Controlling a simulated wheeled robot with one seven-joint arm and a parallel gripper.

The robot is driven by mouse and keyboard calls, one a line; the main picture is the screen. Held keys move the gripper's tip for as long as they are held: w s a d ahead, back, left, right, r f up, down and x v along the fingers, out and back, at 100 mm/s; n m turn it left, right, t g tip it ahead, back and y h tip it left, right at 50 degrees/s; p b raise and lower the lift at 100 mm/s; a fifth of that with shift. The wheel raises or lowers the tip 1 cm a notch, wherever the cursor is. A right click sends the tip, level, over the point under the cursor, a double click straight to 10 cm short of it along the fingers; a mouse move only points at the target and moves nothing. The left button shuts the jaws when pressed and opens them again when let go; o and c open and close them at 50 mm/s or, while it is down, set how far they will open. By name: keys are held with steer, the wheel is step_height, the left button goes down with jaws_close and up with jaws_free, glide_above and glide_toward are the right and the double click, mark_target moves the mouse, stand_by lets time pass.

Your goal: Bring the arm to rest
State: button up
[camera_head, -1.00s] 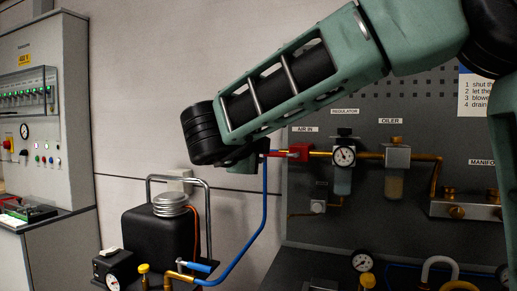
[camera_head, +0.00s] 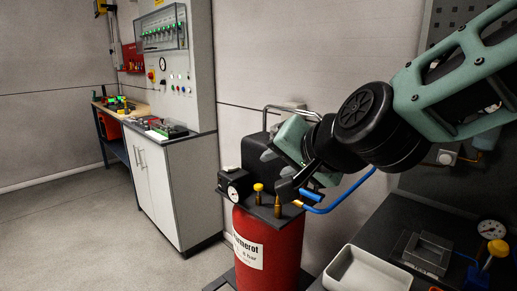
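My arm (camera_head: 375,128), green with black joints, reaches in from the right in the head view. My gripper (camera_head: 287,172) hangs at its end, just in front of the compressor's black upper part (camera_head: 254,149) and above the red tank (camera_head: 270,245). Its fingertips are dark and partly overlap the fittings behind, so I cannot tell whether they are apart or touch anything. A blue hose (camera_head: 350,190) with a blue-and-brass end (camera_head: 311,196) shows just below and right of the gripper.
A pressure gauge (camera_head: 233,193) and yellow-topped valve (camera_head: 258,190) sit on the compressor. An empty white tray (camera_head: 368,270) and a grey block (camera_head: 427,253) lie on the dark bench at right. A control cabinet (camera_head: 180,185) stands left. The floor at left is clear.

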steer(key=s+f+n+g, duration=0.55)
steer(key=s+f, duration=0.25)
steer(key=s, duration=0.2)
steer(key=s+d+f+n+g+h, duration=0.5)
steer(key=s+d, duration=0.5)
steer(key=s, duration=0.2)
steer(key=shift+s+f+n, duration=0.35)
steer(key=shift+f+n, duration=0.2)
steer(key=shift+f, duration=0.35)
